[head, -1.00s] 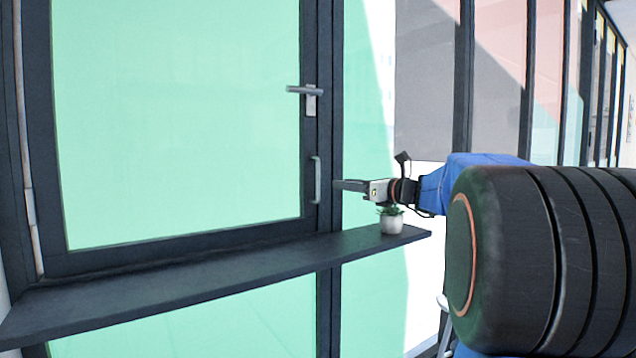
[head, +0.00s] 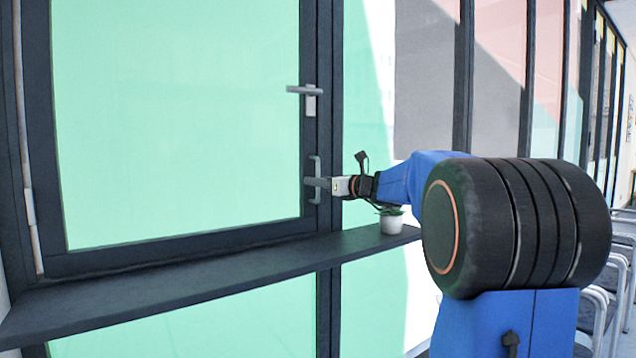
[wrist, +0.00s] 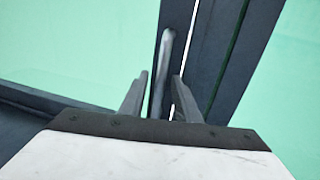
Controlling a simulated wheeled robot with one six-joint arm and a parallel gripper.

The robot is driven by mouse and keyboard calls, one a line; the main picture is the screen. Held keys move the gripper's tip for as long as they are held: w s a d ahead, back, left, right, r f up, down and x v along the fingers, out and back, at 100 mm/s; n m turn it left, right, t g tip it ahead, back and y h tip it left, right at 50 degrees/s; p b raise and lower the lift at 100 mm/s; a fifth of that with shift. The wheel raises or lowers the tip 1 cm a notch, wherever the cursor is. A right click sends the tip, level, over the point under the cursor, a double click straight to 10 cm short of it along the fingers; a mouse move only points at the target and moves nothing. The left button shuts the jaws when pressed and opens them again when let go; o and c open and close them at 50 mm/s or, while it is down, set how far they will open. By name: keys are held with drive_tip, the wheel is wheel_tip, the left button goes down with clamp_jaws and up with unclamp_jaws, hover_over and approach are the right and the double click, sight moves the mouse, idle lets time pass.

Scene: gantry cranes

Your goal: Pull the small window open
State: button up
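The small window (head: 180,120) has a dark frame and pale green glass, and its sash sits flush in the frame. A lever handle (head: 305,92) is on its right stile, with a vertical grey pull handle (head: 315,168) below it. My gripper (head: 313,182) is at the pull handle in the head view. In the wrist view my gripper (wrist: 160,97) is open, with one finger on each side of the pull handle (wrist: 162,70). A gap shows between the handle and each finger, so the fingers do not look closed on it.
A dark sill (head: 215,272) runs below the window. A small potted plant (head: 392,221) in a white pot stands on its right end, just below my arm. Metal chairs (head: 605,300) stand at the right.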

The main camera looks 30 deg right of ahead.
drive_tip(key=shift+c, duration=0.2)
clamp_jaws()
drive_tip(key=shift+s, duration=0.15)
